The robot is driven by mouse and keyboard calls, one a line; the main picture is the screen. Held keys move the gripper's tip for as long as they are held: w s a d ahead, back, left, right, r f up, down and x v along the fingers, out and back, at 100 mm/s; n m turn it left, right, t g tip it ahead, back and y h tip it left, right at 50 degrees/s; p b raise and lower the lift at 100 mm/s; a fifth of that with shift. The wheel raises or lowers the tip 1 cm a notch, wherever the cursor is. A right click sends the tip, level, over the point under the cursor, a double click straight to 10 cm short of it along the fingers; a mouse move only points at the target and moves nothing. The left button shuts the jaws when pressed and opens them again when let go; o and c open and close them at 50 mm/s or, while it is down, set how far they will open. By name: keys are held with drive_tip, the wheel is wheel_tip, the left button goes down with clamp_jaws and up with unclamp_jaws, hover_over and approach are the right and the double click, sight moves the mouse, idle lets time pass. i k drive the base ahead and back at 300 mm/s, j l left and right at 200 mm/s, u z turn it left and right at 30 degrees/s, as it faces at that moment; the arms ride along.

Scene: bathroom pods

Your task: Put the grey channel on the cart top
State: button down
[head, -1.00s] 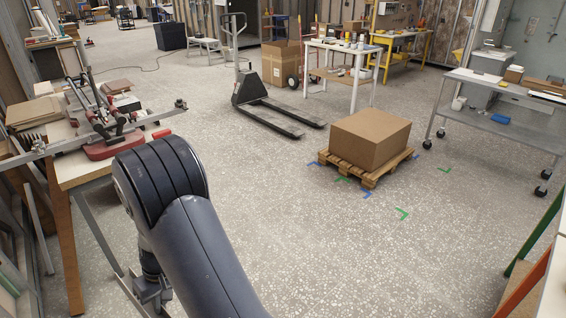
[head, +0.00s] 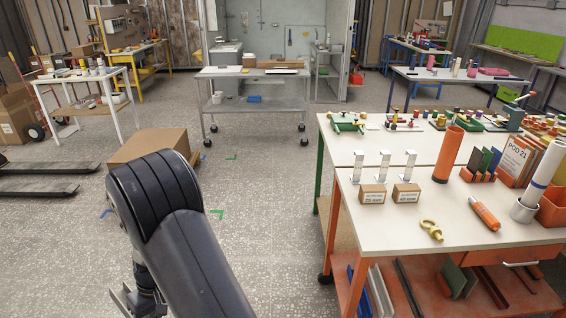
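My gripper (head: 148,300) is low at the lower left of the head view, below my dark arm. A thin, pale grey strip (head: 121,303), which looks like the grey channel, sits at the gripper and runs off the bottom edge. The gripper appears shut on it, though the fingertips are mostly hidden. The cart top (head: 250,76) is the upper deck of a grey wheeled cart at the back centre, well away from my gripper.
An orange-legged workbench (head: 440,215) with tubes and small boxes stands close on the right. A cardboard box (head: 143,146) is partly behind my arm. Pallet-jack forks (head: 45,178) lie at the left. Floor before the cart (head: 255,180) is clear.

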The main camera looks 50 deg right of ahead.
sight(405, 213)
drive_tip(key=z, duration=1.6)
